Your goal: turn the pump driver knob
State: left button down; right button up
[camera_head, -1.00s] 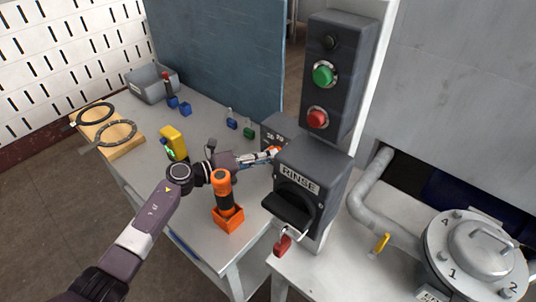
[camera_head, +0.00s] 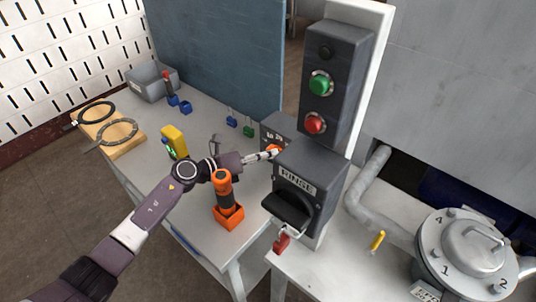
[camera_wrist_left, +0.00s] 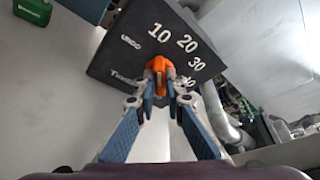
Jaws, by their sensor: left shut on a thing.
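The pump driver (camera_wrist_left: 112,48) is a dark box with numbers 10, 20, 30 on its face; it also shows in the head view (camera_head: 271,129), partly hidden behind the RINSE box. Its orange knob (camera_wrist_left: 160,68) sits on that face, and its orange shows in the head view (camera_head: 274,149). My left gripper (camera_wrist_left: 160,82) is shut on the orange knob, a fingertip on each side of it. My right gripper is in neither view.
The RINSE box (camera_head: 318,188) with a black handle and red padlock stands just right of my left gripper. An orange tool in a holder (camera_head: 228,217) stands close below my left arm. A yellow meter (camera_head: 174,141) stands left on the table.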

pick_arm(q)
jog(key=c, duration=2)
grip_release()
notch_tip(320, 180, up, 10)
jog(key=shift+f, duration=0.1)
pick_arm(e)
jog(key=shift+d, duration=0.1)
